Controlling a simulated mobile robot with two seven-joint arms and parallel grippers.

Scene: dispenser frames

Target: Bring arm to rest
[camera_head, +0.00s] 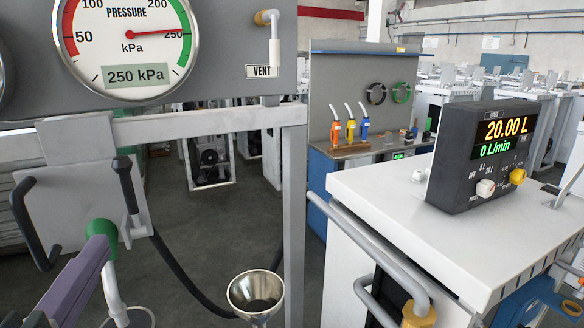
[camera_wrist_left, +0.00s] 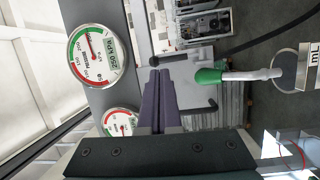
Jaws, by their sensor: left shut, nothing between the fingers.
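My left gripper (camera_head: 97,250) comes in from the lower left in the head view, its purple fingers shut and empty. In the left wrist view the fingers (camera_wrist_left: 158,76) lie together with nothing between them. A green-capped nozzle with a pale spout (camera_head: 101,232) shows just at the fingertips in the head view. In the left wrist view the green nozzle (camera_wrist_left: 208,76) lies to the right of the fingers, with a visible gap. My right gripper is not in view.
A pressure gauge (camera_head: 128,38) reads 250 kPa on the grey panel, above a metal frame (camera_head: 200,126). A steel funnel (camera_head: 256,291) is at the bottom centre. A dispenser display (camera_head: 480,155) reading 20.00 L stands on a white cabinet (camera_head: 385,190) at right. Black hoses hang near the frame.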

